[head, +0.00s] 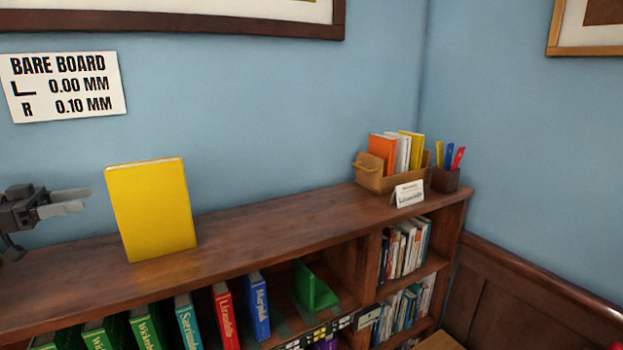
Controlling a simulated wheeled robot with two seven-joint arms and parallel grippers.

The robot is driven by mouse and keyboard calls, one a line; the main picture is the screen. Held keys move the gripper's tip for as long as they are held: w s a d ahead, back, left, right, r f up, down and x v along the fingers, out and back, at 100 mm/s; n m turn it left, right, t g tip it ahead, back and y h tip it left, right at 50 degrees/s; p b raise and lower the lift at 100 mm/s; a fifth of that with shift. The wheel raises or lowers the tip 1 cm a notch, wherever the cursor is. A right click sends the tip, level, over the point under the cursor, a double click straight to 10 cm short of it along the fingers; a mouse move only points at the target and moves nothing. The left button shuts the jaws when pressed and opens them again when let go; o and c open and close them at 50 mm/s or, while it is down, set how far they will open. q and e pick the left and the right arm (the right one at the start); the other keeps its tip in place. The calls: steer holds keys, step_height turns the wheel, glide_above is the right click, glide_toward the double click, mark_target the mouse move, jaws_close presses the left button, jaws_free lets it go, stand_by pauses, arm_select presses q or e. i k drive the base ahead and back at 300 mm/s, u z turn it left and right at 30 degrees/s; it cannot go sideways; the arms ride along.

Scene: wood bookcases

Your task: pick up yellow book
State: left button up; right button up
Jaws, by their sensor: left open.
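A yellow book (152,210) stands upright on the bookcase's top board (285,229), its broad cover facing me. My left gripper (88,201) comes in from the left edge, above the board. It is open and empty, its fingers pointing right toward the book's left edge. In the picture a small gap shows between the fingertips and the book; how far apart they are in depth I cannot tell. My right gripper is not in view.
A wooden box (372,179) of books, a white card (408,194) and a pen cup (446,180) stand at the board's right end. Shelves below hold several books and a green bookend (314,290). The board between the yellow book and the box is clear.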

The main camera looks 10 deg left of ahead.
mark_target(155, 210)
steer(key=k, duration=1)
